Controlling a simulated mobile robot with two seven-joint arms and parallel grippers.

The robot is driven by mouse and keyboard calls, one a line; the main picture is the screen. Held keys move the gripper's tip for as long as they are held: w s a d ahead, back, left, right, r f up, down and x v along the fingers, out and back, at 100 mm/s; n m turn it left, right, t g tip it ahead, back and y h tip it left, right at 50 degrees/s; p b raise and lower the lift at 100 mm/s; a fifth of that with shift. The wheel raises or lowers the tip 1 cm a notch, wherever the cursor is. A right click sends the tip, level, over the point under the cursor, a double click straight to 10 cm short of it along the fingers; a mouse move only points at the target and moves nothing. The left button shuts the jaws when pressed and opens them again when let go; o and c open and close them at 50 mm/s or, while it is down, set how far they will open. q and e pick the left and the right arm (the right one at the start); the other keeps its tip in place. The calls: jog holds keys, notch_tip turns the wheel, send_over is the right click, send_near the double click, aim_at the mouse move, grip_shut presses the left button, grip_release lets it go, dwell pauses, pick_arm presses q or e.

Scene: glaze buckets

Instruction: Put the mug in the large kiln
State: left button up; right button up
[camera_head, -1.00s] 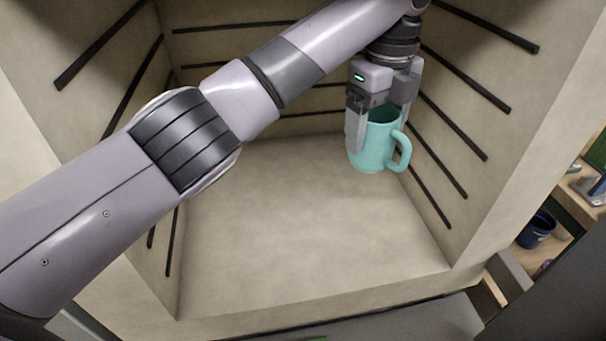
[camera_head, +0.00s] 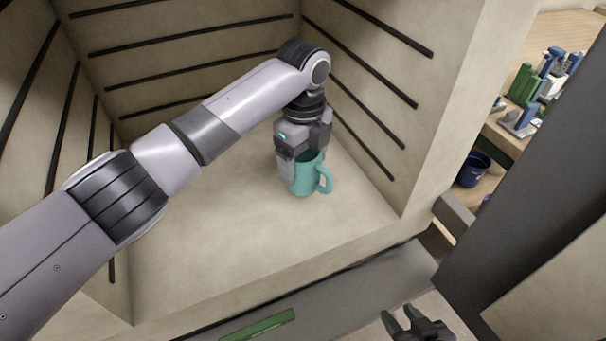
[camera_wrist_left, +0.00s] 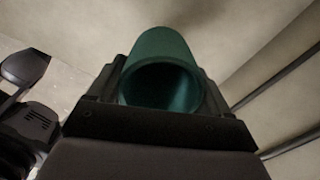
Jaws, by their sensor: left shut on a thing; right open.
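The teal mug (camera_head: 306,181) is inside the large kiln (camera_head: 215,235), toward its right wall, upright with its handle to the right. My left gripper (camera_head: 302,168) is shut on the mug from above. In the left wrist view the mug (camera_wrist_left: 163,72) sits between the fingers, with its open mouth facing the camera. The mug's base is low, near the kiln floor; I cannot tell whether it touches. My right gripper (camera_head: 408,325) is open and empty at the bottom of the head view, outside the kiln.
Dark grooved strips (camera_head: 150,80) line the kiln's walls. The kiln floor left of and in front of the mug is clear. A dark panel (camera_head: 530,190) stands at the right. Beyond it are a dark blue bucket (camera_head: 472,170) and shelves with green and blue items (camera_head: 540,85).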

aim_at(304, 176)
pick_arm(q)
jog(key=shift+f, duration=2.05)
jog(key=shift+f, duration=0.15)
jog(key=o, duration=1.2)
notch_tip(304, 176, up, 12)
jog(key=shift+r, duration=0.2)
jog(key=shift+f, duration=0.1)
